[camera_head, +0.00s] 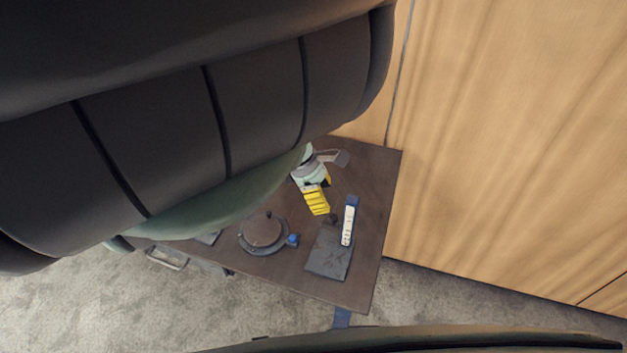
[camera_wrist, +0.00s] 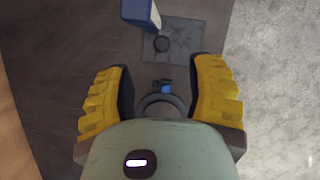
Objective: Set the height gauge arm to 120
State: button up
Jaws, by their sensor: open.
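The height gauge shows a dark grey base plate (camera_head: 329,255) and an upright blue column with a white scale strip (camera_head: 348,226). A small dark piece (camera_head: 332,219) beside the column may be its arm; the scale numbers are too small to read. My gripper (camera_head: 318,208) has yellow fingers and is close to the column, on its upper left. In the wrist view my gripper (camera_wrist: 160,78) is open with nothing between the fingertips. There the blue column (camera_wrist: 141,14), base plate (camera_wrist: 182,42) and dark round piece (camera_wrist: 162,44) lie beyond the fingers.
A round dark flanged part (camera_head: 262,234) with a blue knob (camera_head: 293,240) sits on the brown table (camera_head: 300,285), left of the gauge. A wooden wall (camera_head: 500,150) stands to the right. A metal-handled item (camera_head: 167,258) is by the table's left edge. My own arm hides much of the left.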

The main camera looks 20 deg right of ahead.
jog(key=shift+v, duration=2.3)
jog(key=shift+a, duration=0.1)
